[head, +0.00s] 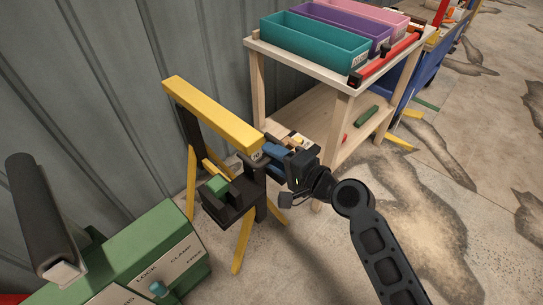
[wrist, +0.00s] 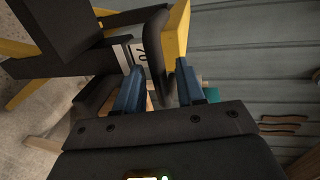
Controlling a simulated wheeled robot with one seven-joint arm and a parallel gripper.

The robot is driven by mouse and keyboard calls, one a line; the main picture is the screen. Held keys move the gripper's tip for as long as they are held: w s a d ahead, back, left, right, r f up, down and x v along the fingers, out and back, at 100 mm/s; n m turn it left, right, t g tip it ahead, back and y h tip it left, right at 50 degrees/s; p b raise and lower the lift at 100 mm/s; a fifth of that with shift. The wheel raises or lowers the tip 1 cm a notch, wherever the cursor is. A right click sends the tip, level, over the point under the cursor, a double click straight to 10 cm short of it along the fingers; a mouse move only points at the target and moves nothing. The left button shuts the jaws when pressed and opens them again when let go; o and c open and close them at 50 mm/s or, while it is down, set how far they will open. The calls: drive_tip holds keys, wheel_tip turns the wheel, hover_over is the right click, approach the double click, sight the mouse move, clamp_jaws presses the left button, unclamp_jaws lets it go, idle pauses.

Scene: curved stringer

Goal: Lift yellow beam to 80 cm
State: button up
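The yellow beam (head: 212,113) lies across the top of a trestle with dark posts and yellow legs. Its end also shows in the wrist view (wrist: 176,34), just beyond my fingertips. A white plate with a number that looks like 70 (wrist: 139,54) sits beside the beam's end. My gripper (head: 268,148) is at the near right end of the beam. In the wrist view its blue fingers (wrist: 160,72) are apart, with a dark rounded bar (wrist: 155,40) between them. I cannot tell whether the fingers touch the bar.
A green box (head: 150,262) with lettered labels and a thick dark roller stands at the lower left. A wooden table (head: 256,75) with teal, purple and pink bins stands close behind my gripper. A corrugated wall (head: 120,60) runs behind the trestle. Floor at right is clear.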

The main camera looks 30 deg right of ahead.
drive_tip(key=shift+w+a+f, duration=0.1)
drive_tip(key=shift+w+a, duration=0.05)
drive_tip(key=shift+w, duration=0.25)
drive_tip(key=shift+c, duration=0.2)
clamp_jaws()
